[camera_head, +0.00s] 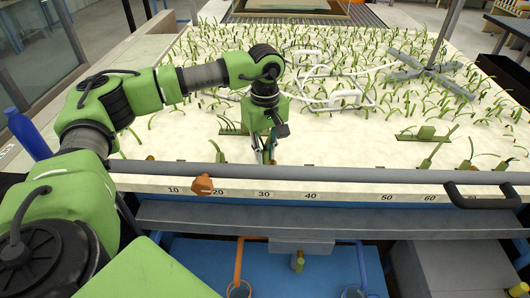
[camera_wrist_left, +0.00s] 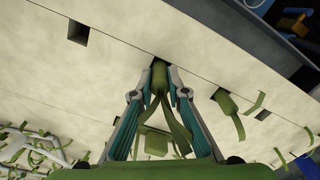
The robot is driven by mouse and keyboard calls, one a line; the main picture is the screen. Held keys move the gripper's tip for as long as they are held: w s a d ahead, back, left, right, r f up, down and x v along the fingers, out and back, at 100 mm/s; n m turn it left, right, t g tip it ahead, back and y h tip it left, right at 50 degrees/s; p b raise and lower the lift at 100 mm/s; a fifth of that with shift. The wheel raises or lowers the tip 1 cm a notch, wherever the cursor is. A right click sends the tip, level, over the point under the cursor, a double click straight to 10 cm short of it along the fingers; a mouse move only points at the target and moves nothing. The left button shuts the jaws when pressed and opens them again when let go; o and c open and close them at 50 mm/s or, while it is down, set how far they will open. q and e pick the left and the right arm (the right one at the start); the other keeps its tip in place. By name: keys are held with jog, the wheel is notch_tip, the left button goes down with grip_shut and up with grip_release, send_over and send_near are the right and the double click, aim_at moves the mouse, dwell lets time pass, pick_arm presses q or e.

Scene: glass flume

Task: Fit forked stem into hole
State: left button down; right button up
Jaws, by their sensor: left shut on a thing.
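My left gripper (camera_head: 268,160) points down at the front part of the pale planted board (camera_head: 350,155). In the left wrist view its two fingers (camera_wrist_left: 160,92) are closed on a green forked stem (camera_wrist_left: 159,76). The stem's thick end points away from the gripper, and its forked strips spread back between the fingers. A dark spot shows at the thick end; I cannot tell whether the end is in a hole or above it. An empty square hole (camera_wrist_left: 78,32) is in the board to the left in the wrist view. My right gripper is not in view.
Another green stem (camera_wrist_left: 227,104) is close to the right finger, beside a dark hole (camera_wrist_left: 262,115). White tubing loops (camera_head: 335,95) and a grey cross-shaped frame (camera_head: 430,68) lie among many green strips. A grey rail (camera_head: 340,175) runs along the front edge.

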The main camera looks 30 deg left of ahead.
pick_arm(q)
jog(key=shift+f, duration=0.55)
pick_arm(e)
jog(key=shift+r, duration=0.4)
pick_arm(q)
jog(key=shift+d+f, duration=0.1)
jog(key=shift+s+f+b, duration=0.2)
jog(key=shift+f+b, duration=0.25)
jog(key=shift+f, duration=0.1)
jog(key=c, duration=2)
grip_release()
jog(key=shift+s, duration=0.1)
jog(key=shift+f, duration=0.15)
pick_arm(e)
jog(key=shift+d+f, duration=0.35)
jog(key=shift+f, duration=0.15)
jog(key=shift+r, duration=0.1)
